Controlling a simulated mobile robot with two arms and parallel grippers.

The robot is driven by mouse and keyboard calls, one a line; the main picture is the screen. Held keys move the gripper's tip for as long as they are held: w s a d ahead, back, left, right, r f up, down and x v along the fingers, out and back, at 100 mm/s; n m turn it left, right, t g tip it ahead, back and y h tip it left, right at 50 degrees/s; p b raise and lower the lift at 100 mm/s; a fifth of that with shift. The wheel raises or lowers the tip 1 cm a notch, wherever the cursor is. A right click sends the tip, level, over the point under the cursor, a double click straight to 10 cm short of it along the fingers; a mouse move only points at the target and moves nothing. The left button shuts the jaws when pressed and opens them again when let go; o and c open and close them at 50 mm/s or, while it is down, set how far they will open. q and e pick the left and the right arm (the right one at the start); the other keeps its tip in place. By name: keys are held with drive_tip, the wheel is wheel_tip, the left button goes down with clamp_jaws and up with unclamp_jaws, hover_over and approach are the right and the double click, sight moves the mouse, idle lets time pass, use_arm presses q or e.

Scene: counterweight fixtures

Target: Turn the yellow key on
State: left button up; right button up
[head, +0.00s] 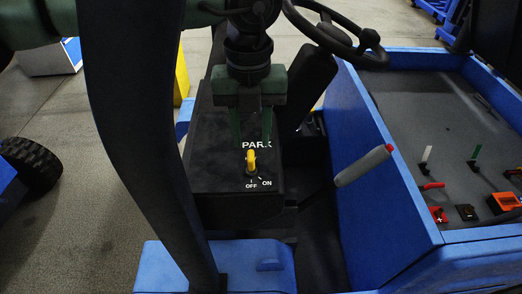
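The yellow key (251,160) stands upright on the black console (215,165), just below the white word PARK. White OFF and ON marks are printed in front of it, OFF almost straight below it and ON to the lower right. The key's lower end lines up roughly with OFF. My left gripper (252,138) points down over the console. Its two green fingers are apart, with nothing seen between them, and their tips show just above the key in the picture. I cannot tell how high they are. My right gripper is not in view.
A black steering wheel (335,32) is close to the right of my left gripper. A grey lever (363,166) with a red tip is right of the console. A dark upright post (140,130) stands left. The blue-walled bay (430,110) at right holds small levers and connectors.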

sight(251, 155)
use_arm(q)
drive_tip(key=f, duration=0.1)
drive_tip(key=f+p, duration=0.1)
drive_tip(key=f, duration=0.1)
drive_tip(key=f+p, duration=0.1)
drive_tip(key=f, duration=0.1)
drive_tip(key=shift+a, duration=0.25)
drive_tip(key=shift+d+f, duration=0.15)
drive_tip(key=shift+f, duration=0.35)
clamp_jaws()
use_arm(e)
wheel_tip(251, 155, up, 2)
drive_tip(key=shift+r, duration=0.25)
